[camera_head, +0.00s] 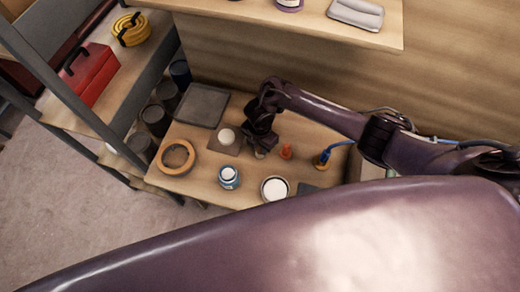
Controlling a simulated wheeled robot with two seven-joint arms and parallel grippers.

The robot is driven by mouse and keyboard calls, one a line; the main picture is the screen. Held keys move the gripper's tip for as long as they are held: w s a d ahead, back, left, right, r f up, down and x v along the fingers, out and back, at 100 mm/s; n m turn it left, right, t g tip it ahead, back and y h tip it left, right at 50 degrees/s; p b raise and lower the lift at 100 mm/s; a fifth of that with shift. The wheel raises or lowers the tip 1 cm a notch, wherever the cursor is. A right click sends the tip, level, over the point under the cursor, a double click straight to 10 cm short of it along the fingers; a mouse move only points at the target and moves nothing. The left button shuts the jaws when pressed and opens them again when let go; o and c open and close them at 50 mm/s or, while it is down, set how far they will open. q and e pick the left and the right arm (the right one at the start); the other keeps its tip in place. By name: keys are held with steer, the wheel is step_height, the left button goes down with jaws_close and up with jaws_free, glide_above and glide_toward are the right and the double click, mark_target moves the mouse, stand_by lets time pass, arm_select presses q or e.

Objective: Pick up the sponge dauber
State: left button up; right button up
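A small pale round-topped thing (227,136), perhaps the sponge dauber, stands on a brown square pad on the low wooden table; I cannot be sure what it is. My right gripper (260,151) reaches in from the right and points down at the table, just right of the pad. Its fingertips are small and dark here, so I cannot tell whether they are apart or hold anything. The gripper hides part of the table behind it. My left gripper is not in view.
A grey tray (202,105) lies behind. A shelf (380,35) overhangs the back. A rack with a red toolbox (90,73) stands left.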

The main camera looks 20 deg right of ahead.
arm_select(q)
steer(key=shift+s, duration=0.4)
arm_select(e)
jaws_close()
steer(key=shift+r, duration=0.1)
